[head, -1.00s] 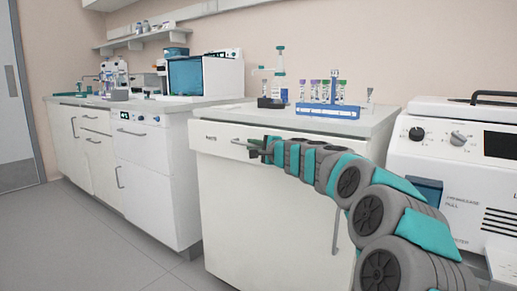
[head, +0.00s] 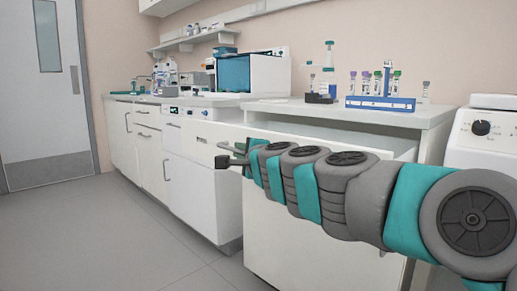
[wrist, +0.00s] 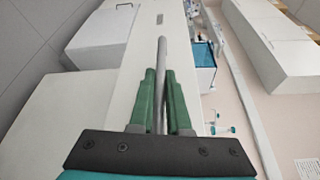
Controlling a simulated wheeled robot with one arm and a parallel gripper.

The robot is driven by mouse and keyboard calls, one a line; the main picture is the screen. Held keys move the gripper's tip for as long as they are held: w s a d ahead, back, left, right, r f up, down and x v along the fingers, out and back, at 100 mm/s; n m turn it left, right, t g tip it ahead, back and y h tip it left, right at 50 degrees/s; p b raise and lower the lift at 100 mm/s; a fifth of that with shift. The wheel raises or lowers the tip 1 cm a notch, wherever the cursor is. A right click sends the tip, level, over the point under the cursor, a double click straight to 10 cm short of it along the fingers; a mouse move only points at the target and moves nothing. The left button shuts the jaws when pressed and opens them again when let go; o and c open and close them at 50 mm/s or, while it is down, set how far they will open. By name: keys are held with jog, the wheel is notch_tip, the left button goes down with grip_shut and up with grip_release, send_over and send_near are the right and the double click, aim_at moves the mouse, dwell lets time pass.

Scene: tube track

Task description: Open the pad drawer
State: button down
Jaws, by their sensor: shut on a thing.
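The pad drawer (head: 214,131) is a white drawer at the top of the white cabinet (head: 300,235), and it stands out from the cabinet front. My gripper (head: 228,161) is at the drawer front, shut on the grey bar handle (wrist: 161,55). In the wrist view, the green fingers (wrist: 160,90) lie on both sides of the handle, and the white drawer front (wrist: 140,58) is behind it.
A blue tube rack (head: 380,103) with several tubes stands on the cabinet's worktop (head: 440,112). A white machine (head: 490,140) stands at the right. More white cabinets (head: 185,160) line the wall at the left. The grey floor (head: 110,230) at the left is clear.

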jog(key=shift+s+a, duration=1.3)
jog(key=c, duration=0.9)
grip_release()
jog(key=p+v, duration=0.1)
jog(key=v, duration=0.6)
jog(key=shift+s+d, duration=0.15)
jog(key=shift+s, duration=0.2)
